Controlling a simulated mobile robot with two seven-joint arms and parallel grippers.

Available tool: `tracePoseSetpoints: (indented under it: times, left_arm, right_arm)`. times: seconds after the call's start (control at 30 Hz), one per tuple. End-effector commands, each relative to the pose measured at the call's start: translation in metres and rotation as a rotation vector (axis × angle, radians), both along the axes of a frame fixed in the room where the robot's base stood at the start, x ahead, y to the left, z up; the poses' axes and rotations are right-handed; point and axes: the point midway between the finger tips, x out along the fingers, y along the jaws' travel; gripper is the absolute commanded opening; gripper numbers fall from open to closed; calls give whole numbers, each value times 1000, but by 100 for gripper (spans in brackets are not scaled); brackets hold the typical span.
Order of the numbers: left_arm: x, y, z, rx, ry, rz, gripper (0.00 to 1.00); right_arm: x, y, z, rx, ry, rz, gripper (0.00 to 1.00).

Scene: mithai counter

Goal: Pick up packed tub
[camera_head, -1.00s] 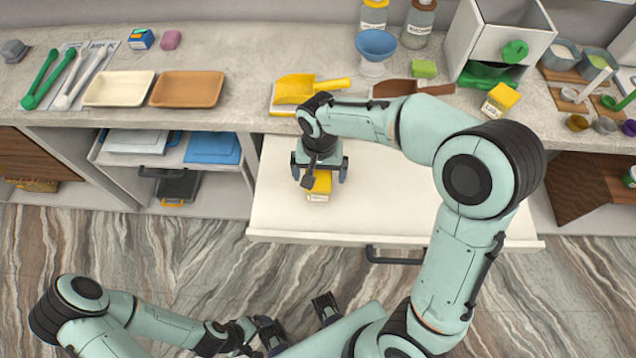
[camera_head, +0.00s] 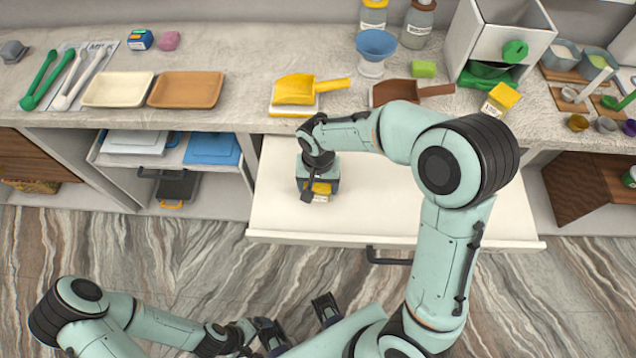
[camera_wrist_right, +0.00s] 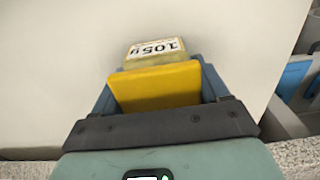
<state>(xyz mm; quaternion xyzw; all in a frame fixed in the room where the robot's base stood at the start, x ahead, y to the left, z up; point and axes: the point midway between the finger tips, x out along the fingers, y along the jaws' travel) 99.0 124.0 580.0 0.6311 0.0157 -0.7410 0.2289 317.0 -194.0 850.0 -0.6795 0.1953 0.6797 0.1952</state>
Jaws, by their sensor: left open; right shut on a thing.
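The packed tub (camera_head: 320,191) has a yellow lid and a pale label. It is at the left part of the white pulled-out drawer (camera_head: 420,215). In the right wrist view the tub (camera_wrist_right: 155,86) sits between the fingers, and its label reads 105g. My right gripper (camera_head: 318,186) is shut on the tub from above; its fingers (camera_wrist_right: 158,92) flank the lid. I cannot tell whether the tub touches the drawer's surface. My left gripper (camera_head: 300,325) is open and empty, low in the head view, away from the drawer.
Another yellow-lidded tub (camera_head: 500,98) stands on the counter at the right. A yellow scoop (camera_head: 300,90), a brown scoop (camera_head: 395,92) and a blue bowl (camera_head: 376,45) are on the counter behind the drawer. The drawer's right part is bare.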

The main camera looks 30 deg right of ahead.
Motion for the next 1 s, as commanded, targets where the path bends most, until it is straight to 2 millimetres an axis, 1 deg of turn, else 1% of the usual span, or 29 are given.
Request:
tracePoseSetpoints:
  times: [0.17,0.27,0.37,0.47,0.57,0.8,0.9,1.0]
  left_arm:
    - [0,0,0,0,0,0,96]
    - [0,0,1,0,0,0,96]
    - [1,0,2,0,-1,0,96]
    - [2,0,5,0,-2,0,96]
    - [3,0,8,0,-4,0,96]
    - [9,0,19,0,-10,0,96]
    - [11,0,23,0,-12,0,96]
    - [13,0,27,0,-15,0,96]
  right_arm:
    - [0,0,1,0,-1,0,42]
    - [1,0,6,1,-3,0,42]
    - [1,0,15,1,-4,-1,42]
    - [1,0,31,2,-6,0,42]
    - [2,1,55,3,-9,0,42]
    - [2,0,126,2,-7,-1,42]
    - [1,0,152,2,-7,0,42]
    - [1,0,173,1,-6,0,42]
